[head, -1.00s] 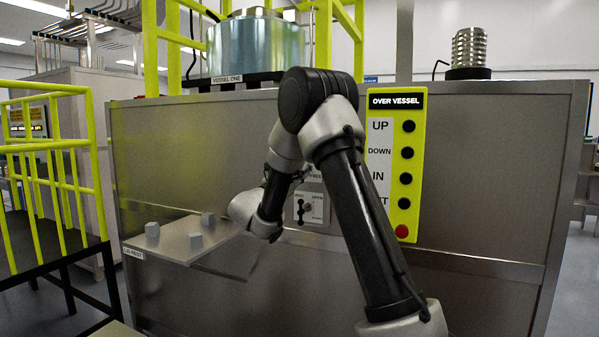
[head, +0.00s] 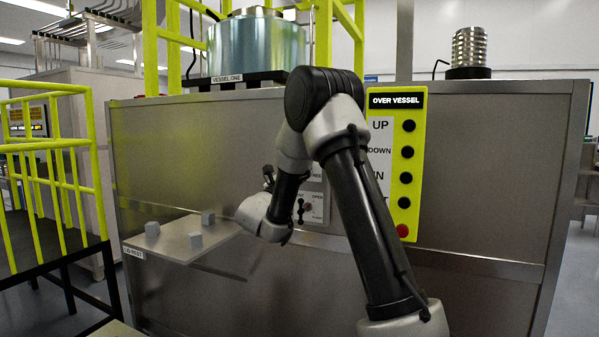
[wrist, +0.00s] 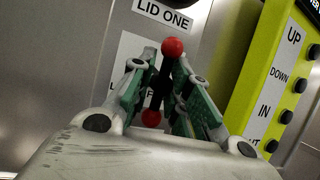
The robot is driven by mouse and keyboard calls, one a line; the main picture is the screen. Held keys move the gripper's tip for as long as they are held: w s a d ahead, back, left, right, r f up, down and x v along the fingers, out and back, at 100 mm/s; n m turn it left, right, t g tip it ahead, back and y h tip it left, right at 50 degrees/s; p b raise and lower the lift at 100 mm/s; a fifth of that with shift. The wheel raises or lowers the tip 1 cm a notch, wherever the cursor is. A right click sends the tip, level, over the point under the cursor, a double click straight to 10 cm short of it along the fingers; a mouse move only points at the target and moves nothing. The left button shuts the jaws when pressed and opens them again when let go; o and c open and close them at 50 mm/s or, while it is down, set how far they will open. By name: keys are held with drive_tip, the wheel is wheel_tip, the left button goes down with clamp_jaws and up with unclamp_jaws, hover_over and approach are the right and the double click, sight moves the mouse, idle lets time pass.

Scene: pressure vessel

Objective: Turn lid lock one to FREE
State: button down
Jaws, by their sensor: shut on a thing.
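In the wrist view, lid lock one is a black lever (wrist: 158,88) with a red ball (wrist: 173,48) at its upper end. A second red ball (wrist: 152,118) shows lower down between the fingers. It stands before a white plate under the LID ONE label (wrist: 162,14); the plate's lettering is mostly covered. My gripper (wrist: 166,78) is shut on the lever, with its green-padded fingers on either side. The lever leans slightly right at its top in this view. In the head view my wrist hides the lock, and a FREE label (head: 315,175) is partly visible.
A vent lever plate (head: 312,208) is close beside my wrist. The yellow OVER VESSEL button panel (head: 405,165) stands to the right. The lid rest shelf (head: 190,240) with small grey blocks juts out at the lower left. Vessel one (head: 255,50) is above.

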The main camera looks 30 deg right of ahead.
drive_tip(key=c, duration=1.5)
unclamp_jaws()
drive_tip(key=shift+s+d+r, duration=0.1)
drive_tip(key=shift+s+d, duration=0.05)
drive_tip(key=shift+d, duration=0.2)
drive_tip(key=shift+a, duration=0.1)
drive_tip(key=shift+a, duration=0.1)
drive_tip(key=v, duration=1.1)
drive_tip(key=shift+s+a, duration=0.15)
drive_tip(key=shift+a, duration=0.2)
